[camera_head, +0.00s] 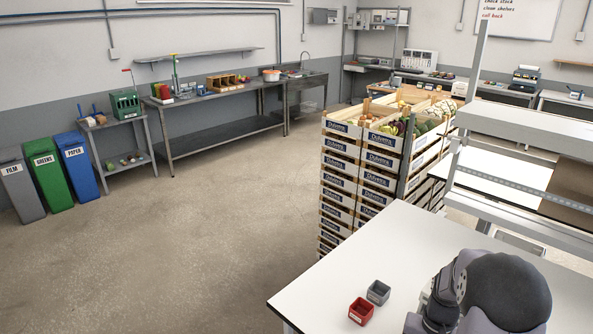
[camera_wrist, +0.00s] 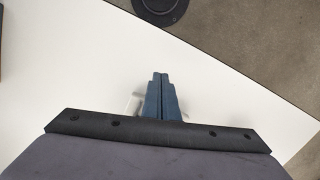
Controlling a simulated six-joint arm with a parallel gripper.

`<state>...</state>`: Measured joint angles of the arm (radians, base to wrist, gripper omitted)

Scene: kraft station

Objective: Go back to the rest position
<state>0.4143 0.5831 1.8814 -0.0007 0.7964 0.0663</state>
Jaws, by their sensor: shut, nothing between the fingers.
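In the wrist view my gripper (camera_wrist: 159,98) is over the white table top (camera_wrist: 70,70). Its two blue fingers are closed together with nothing between them. A small pale thing shows partly behind the fingers; I cannot tell what it is. In the head view my arm stands at the lower right over the white table (camera_head: 330,275), and the fingers are hidden there.
A red open box (camera_head: 361,311) and a grey open box (camera_head: 378,292) stand near the table's left edge. Stacked crates (camera_head: 345,170) of vegetables rise behind the table. A steel frame bench (camera_head: 520,200) is at the right.

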